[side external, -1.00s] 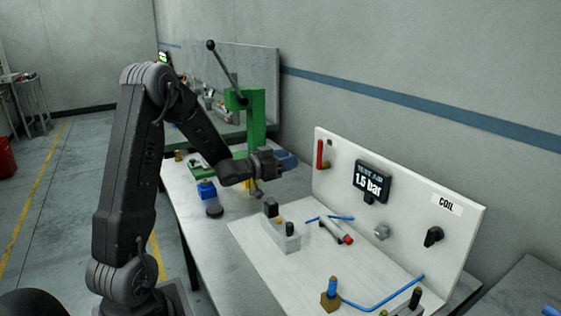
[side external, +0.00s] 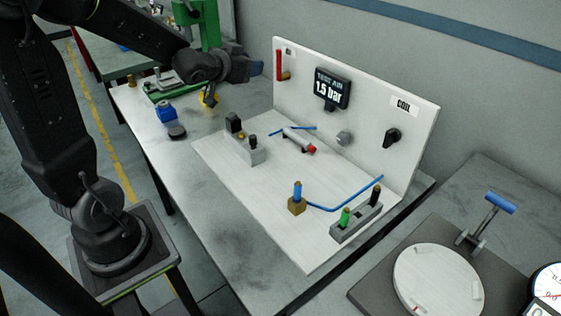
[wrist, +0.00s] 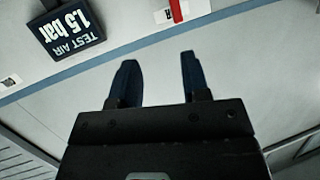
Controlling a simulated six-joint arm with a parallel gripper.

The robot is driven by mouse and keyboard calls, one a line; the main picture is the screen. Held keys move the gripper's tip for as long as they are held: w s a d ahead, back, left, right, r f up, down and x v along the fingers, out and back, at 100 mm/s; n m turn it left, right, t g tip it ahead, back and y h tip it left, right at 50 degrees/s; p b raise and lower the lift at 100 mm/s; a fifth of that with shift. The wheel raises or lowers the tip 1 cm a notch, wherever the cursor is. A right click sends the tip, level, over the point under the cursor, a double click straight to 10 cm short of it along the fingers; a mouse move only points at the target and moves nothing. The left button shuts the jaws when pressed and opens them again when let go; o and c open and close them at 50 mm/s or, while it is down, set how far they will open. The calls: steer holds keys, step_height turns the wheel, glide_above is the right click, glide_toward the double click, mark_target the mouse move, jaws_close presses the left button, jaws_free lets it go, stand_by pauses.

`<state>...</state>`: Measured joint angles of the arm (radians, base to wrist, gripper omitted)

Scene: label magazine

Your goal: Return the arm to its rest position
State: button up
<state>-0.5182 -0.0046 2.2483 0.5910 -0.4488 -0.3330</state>
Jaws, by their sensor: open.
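My gripper (side external: 257,69) is in the air over the far part of the bench, near the left end of the upright white panel (side external: 345,115) in the side view. My arm reaches over the bench from the left. In the wrist view the two dark blue fingers of my gripper (wrist: 158,76) are apart, with nothing between them. Beyond them that view shows pale wall, a blue stripe and the upside-down test air display (wrist: 67,27).
A green press (side external: 209,22) stands behind my gripper. A red handle (side external: 280,65) is on the panel close by.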

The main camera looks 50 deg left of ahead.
steer(key=s+d+m+g+h, duration=0.1)
steer(key=s+d+g+h, duration=0.2)
steer(key=s+d+g, duration=0.5)
steer(key=s+d, duration=1.1)
steer(key=s, duration=0.2)
steer(key=shift+s+d+g+h, duration=0.2)
steer(key=shift+s+g+h, duration=0.1)
steer(key=shift+s+h, duration=0.1)
